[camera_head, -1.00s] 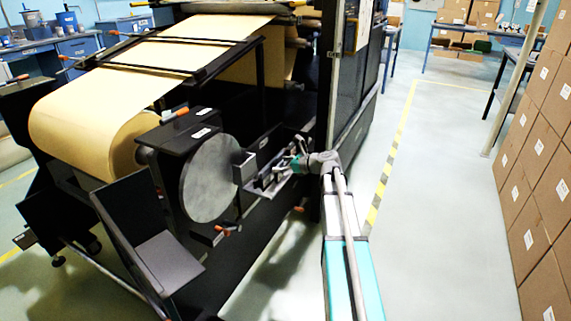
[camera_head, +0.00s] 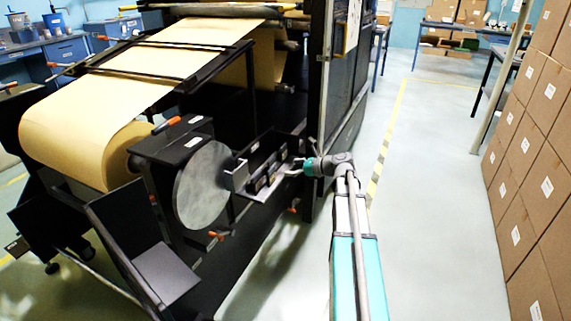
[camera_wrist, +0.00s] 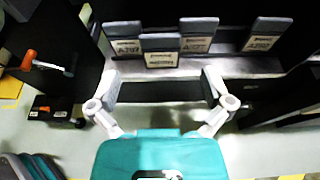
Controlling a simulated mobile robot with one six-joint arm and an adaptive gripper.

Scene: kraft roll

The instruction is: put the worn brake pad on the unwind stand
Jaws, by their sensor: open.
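Several small grey pads with printed labels stand in a row in a shelf-like tray, seen in the wrist view. One pad (camera_wrist: 160,50) stands a little nearer than its neighbours; I cannot read which is the worn brake pad. The tray (camera_wrist: 185,68) also shows in the head view (camera_head: 250,190), beside the grey brake disc (camera_head: 203,187) of the black unwind stand (camera_head: 172,142). My gripper (camera_wrist: 162,82) is open and empty, its fingers spread just short of the tray's front, apart from the pads. In the head view my gripper (camera_head: 293,168) is at the tray's right end.
A kraft paper roll (camera_head: 75,140) hangs in the machine. A tall dark guard panel (camera_head: 345,90) stands just behind my arm. Stacked cartons (camera_head: 535,165) line the right side. The floor (camera_head: 430,200) between is clear.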

